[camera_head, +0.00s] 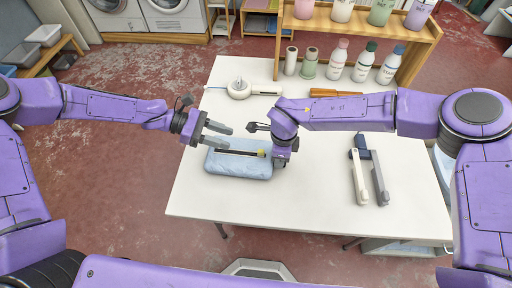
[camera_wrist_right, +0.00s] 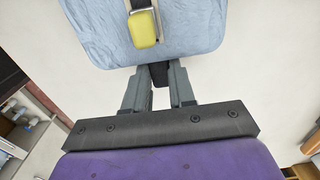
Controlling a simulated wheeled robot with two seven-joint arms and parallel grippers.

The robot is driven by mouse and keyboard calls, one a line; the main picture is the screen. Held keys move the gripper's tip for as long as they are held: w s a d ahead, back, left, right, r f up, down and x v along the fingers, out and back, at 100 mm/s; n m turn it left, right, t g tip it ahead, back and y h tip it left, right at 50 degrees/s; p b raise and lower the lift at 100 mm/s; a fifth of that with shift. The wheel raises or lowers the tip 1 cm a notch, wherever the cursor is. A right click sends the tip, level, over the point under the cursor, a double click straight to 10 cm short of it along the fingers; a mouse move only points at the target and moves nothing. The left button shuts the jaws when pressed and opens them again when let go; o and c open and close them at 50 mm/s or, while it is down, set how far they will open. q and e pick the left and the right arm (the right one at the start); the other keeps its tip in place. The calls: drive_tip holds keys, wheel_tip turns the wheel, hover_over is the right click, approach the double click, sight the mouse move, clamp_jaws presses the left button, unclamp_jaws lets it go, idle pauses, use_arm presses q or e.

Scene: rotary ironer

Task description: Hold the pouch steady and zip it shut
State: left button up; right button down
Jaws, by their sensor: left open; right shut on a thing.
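The light blue pouch (camera_head: 240,168) lies flat on the white table, with its dark zip running lengthwise along it. A yellow zip pull (camera_head: 262,153) sits near the pouch's right end; it also shows in the right wrist view (camera_wrist_right: 143,28). My left gripper (camera_head: 229,137) is open and empty just above the pouch's far left edge. My right gripper (camera_wrist_right: 159,72) is at the pouch's right end, its fingers shut on a small dark tab (camera_wrist_right: 159,75) at the pouch's edge. The head view mostly hides these fingertips behind my wrist.
A white round-headed device (camera_head: 240,90) lies behind the pouch. Several bottles (camera_head: 335,62) stand under a wooden shelf (camera_head: 350,22) at the back. A grey and white hinged tool (camera_head: 368,178) lies to the right. The table's front is clear.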

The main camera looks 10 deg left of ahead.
sight(260, 150)
use_arm(q)
drive_tip(key=x, duration=1.1)
drive_tip(key=shift+s+a+f, duration=0.1)
drive_tip(key=shift+s, duration=0.05)
clamp_jaws()
drive_tip(key=shift+a, duration=0.1)
